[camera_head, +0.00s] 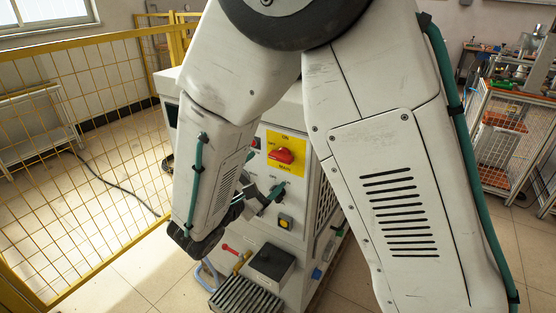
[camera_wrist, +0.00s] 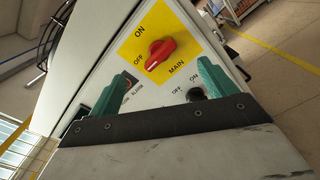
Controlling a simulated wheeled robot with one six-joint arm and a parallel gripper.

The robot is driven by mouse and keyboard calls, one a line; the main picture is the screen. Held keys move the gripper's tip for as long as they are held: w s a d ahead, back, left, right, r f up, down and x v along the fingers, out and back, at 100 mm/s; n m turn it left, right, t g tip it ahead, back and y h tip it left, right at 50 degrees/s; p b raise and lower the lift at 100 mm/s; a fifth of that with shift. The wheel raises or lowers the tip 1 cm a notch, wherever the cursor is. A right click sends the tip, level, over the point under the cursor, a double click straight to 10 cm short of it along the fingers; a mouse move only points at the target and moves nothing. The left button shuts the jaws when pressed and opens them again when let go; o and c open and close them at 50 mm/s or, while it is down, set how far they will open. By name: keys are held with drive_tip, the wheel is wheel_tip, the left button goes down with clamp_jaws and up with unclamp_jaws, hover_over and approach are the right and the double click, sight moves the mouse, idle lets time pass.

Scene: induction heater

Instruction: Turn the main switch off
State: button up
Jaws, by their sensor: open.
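The main switch is a red rotary knob (camera_head: 280,156) on a yellow plate (camera_head: 299,158) on the front of a white cabinet. In the wrist view the red knob (camera_wrist: 160,53) sits between the ON, OFF and MAIN labels. In the head view my gripper (camera_head: 263,192) is in front of the panel, lower than the knob, partly hidden by my arm.
A yellow-black button (camera_head: 286,221) is lower on the panel. Yellow mesh fencing (camera_head: 90,140) stands left; a caged workbench (camera_head: 500,140) stands right.

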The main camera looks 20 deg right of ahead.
sight(279, 158)
drive_tip(key=x, duration=0.7)
drive_tip(key=shift+w+d, duration=0.15)
drive_tip(key=shift+w, duration=0.1)
drive_tip(key=c, duration=1.2)
